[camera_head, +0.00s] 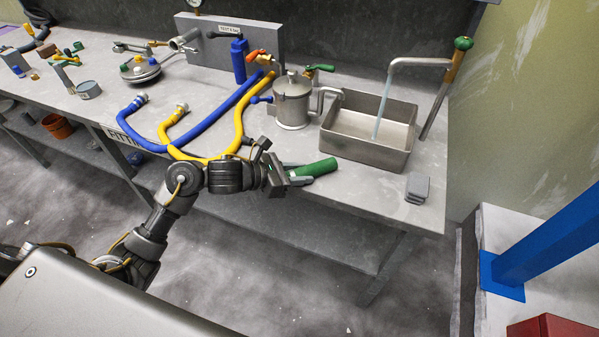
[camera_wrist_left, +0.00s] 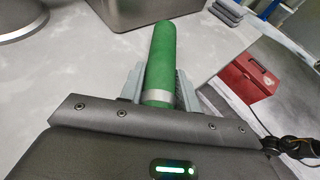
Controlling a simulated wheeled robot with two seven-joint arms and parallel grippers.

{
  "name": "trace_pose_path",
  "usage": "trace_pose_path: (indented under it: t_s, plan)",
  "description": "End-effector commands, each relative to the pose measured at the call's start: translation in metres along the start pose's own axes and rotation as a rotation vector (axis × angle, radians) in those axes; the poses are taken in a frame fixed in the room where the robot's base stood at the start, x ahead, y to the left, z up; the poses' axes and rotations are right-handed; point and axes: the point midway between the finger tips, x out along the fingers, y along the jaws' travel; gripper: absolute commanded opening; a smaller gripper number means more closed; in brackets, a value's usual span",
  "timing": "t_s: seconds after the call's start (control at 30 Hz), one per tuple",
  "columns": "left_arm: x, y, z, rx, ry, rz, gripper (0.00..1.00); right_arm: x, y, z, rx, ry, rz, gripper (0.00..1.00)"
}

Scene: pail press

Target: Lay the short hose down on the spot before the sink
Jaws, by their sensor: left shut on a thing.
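A short green hose (camera_head: 318,168) with a silver band lies between the fingers of my left gripper (camera_head: 292,176), at the front edge of the bench before the sink. My left gripper is shut on it. In the left wrist view the hose (camera_wrist_left: 163,62) points away from the gripper (camera_wrist_left: 160,85), its banded end between the two fingers. I cannot tell whether the hose touches the bench top. The grey metal sink (camera_head: 368,150) stands just behind it, with water running from its tap (camera_head: 384,98). My right gripper is not in view.
A grey stacked block (camera_head: 417,188) sits right of the hose near the bench's corner. A metal pot (camera_head: 292,103) stands left of the sink. Blue (camera_head: 215,116) and yellow (camera_head: 240,122) hoses lie further left. A red box (camera_wrist_left: 247,80) is off the bench at right.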

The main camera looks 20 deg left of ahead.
Motion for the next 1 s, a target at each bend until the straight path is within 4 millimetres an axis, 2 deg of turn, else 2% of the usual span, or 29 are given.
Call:
trace_pose_path:
  t_s: [0.07, 0.1, 0.23, 0.63, 0.77, 1.0]
  plan:
    - [0.001, 0.0, -0.003, 0.001, -0.001, 0.0, 0.06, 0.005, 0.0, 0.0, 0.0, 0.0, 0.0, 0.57]
    - [0.001, 0.0, -0.002, 0.001, 0.0, 0.0, 0.36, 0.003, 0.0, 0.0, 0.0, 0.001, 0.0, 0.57]
    - [0.001, 0.0, -0.002, 0.0, 0.0, 0.0, 0.53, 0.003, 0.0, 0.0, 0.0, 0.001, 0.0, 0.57]
    - [-0.003, 0.0, 0.003, 0.0, 0.0, 0.001, 0.54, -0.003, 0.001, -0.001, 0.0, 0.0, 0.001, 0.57]
    - [-0.024, 0.001, -0.002, 0.005, 0.002, 0.003, 0.54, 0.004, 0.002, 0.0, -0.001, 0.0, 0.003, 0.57]
    - [-0.076, 0.001, -0.002, 0.005, 0.003, 0.003, 0.54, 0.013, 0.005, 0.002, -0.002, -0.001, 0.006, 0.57]
